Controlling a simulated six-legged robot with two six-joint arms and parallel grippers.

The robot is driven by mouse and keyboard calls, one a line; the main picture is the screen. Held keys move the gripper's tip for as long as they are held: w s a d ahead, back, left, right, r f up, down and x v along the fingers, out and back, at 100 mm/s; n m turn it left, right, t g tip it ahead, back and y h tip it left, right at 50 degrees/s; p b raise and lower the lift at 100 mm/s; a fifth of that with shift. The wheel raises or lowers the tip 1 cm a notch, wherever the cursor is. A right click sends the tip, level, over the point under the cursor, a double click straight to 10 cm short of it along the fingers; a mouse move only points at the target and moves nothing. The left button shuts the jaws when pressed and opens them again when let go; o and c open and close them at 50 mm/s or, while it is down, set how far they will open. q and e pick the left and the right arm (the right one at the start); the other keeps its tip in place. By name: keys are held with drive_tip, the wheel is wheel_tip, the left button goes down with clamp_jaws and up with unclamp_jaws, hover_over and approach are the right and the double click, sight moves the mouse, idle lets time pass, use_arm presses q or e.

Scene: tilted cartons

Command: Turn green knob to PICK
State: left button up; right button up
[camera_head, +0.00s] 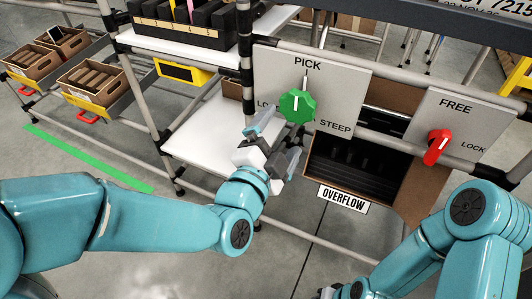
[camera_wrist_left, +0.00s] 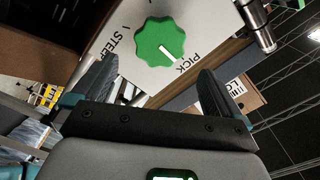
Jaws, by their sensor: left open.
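The green knob (camera_head: 297,106) is a lobed dial on a grey panel (camera_head: 345,85) with the words PICK at the top, STEEP at the lower right and a partly hidden label at the left. In the left wrist view the green knob (camera_wrist_left: 160,44) shows a white pointer line directed toward the word PICK. My left gripper (camera_head: 276,145) is open and empty, just below and left of the knob, apart from it. Its two fingers (camera_wrist_left: 152,85) show in the wrist view with the knob beyond them. Only a bit of my right gripper (camera_head: 328,292) shows at the bottom edge.
A second panel with a red knob (camera_head: 437,147), marked FREE and LOCK, is at the right. A dark bin with an OVERFLOW sign (camera_head: 343,199) sits below. Cartons (camera_head: 92,80) stand on tilted racks at the left. A white shelf (camera_head: 210,135) lies behind my left gripper.

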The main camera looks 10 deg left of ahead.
use_arm(q)
drive_tip(key=b+v, duration=0.6)
drive_tip(key=shift+s, duration=0.3)
drive_tip(key=shift+a, duration=0.15)
